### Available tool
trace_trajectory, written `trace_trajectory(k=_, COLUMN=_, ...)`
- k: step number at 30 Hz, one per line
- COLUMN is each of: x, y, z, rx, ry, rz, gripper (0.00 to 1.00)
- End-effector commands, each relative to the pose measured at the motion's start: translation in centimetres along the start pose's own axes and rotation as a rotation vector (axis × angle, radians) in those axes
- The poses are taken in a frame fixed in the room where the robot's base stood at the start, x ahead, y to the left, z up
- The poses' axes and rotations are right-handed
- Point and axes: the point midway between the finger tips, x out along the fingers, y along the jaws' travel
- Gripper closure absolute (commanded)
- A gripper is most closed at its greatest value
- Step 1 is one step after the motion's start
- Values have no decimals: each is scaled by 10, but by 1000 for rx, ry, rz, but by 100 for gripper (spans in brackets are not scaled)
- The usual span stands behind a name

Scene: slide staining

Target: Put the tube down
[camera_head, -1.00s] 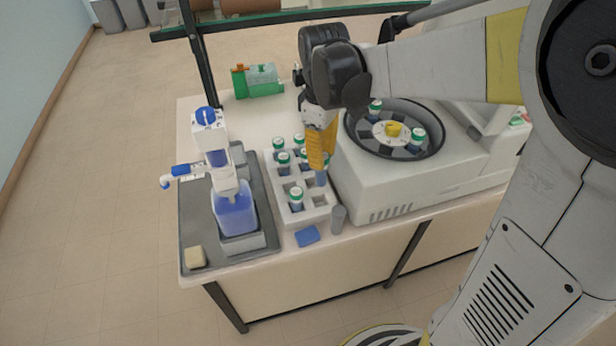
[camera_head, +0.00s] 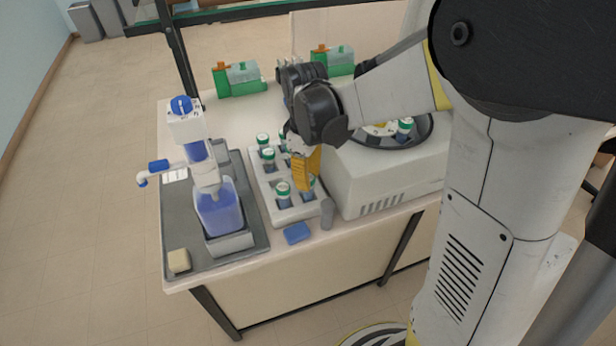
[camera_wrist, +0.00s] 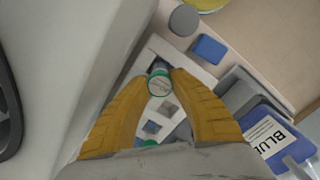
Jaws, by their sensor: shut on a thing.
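My gripper (camera_head: 307,184) is shut on a tube (camera_head: 310,189) at the front right of the white rack (camera_head: 293,214). The wrist view shows the tube's green-rimmed white cap (camera_wrist: 159,84) between the two yellow fingertips (camera_wrist: 160,76). The tube looks low in the front right slot, its top about level with the neighbouring capped tube (camera_head: 283,193). The fingers hide most of it, so I cannot tell whether it rests on the slot's bottom. Several other green-capped tubes stand in the rack.
The centrifuge (camera_head: 385,188) stands close on the right. A blue liquid bottle with a pump (camera_head: 220,212) stands on a grey tray at left. A blue block (camera_head: 297,233) and grey cylinder (camera_head: 327,212) sit in front of the rack. Green-framed containers (camera_head: 238,80) stand behind.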

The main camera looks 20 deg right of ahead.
Motion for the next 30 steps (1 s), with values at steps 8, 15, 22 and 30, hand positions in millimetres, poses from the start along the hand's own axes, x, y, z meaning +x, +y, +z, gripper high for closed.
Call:
trace_trajectory(k=8, x=8, y=0, z=0, rx=0, ry=0, rz=0, gripper=67)
trace_trajectory(k=15, x=8, y=0, z=0, rx=0, ry=0, rz=0, gripper=53)
trace_trajectory(k=22, x=-4, y=0, z=0, rx=0, ry=0, rz=0, gripper=53)
trace_trajectory(k=30, x=-63, y=0, z=0, rx=0, ry=0, rz=0, gripper=53)
